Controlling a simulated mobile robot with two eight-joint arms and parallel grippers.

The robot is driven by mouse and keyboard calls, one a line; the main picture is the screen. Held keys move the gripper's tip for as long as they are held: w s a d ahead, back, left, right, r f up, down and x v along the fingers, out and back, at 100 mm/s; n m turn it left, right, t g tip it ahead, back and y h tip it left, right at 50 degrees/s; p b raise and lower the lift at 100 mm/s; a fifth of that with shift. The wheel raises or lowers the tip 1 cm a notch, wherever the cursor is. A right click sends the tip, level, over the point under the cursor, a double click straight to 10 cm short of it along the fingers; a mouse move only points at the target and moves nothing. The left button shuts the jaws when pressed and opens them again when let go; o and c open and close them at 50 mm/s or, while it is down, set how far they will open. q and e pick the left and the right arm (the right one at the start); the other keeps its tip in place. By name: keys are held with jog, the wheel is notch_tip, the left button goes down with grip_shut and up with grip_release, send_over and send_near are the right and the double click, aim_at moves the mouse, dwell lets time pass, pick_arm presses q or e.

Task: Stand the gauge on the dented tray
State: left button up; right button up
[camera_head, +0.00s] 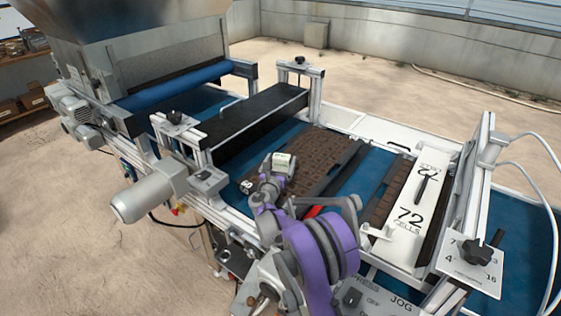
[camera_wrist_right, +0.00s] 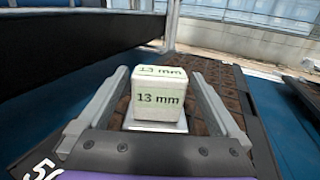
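The gauge is a pale block marked "13 mm" on its top and front, upright in the right wrist view (camera_wrist_right: 158,98). It also shows in the head view (camera_head: 284,161). The gripper is over the left end of a dark brown celled tray (camera_head: 322,152), whose dark rim shows in the wrist view (camera_wrist_right: 250,112). The block's underside is hidden, so contact with the tray cannot be told. No dent can be made out. My left gripper is out of view.
The trays lie on a blue belt (camera_head: 372,176). A black cross-bar (camera_head: 262,112) spans the belt behind the gripper. To the right, a white "72 cells" plate (camera_head: 408,222) carries a dark pen-like item (camera_head: 422,186). A dial post (camera_head: 478,252) stands at the right.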

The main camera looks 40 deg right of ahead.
jog(key=shift+s+a+r, duration=0.1)
jog(key=shift+a+r, duration=0.05)
jog(key=shift+r, duration=0.05)
jog(key=v, duration=1.1)
jog(key=shift+s+a+b, duration=0.2)
jog(key=shift+a+b, duration=0.1)
jog(key=shift+b, duration=0.05)
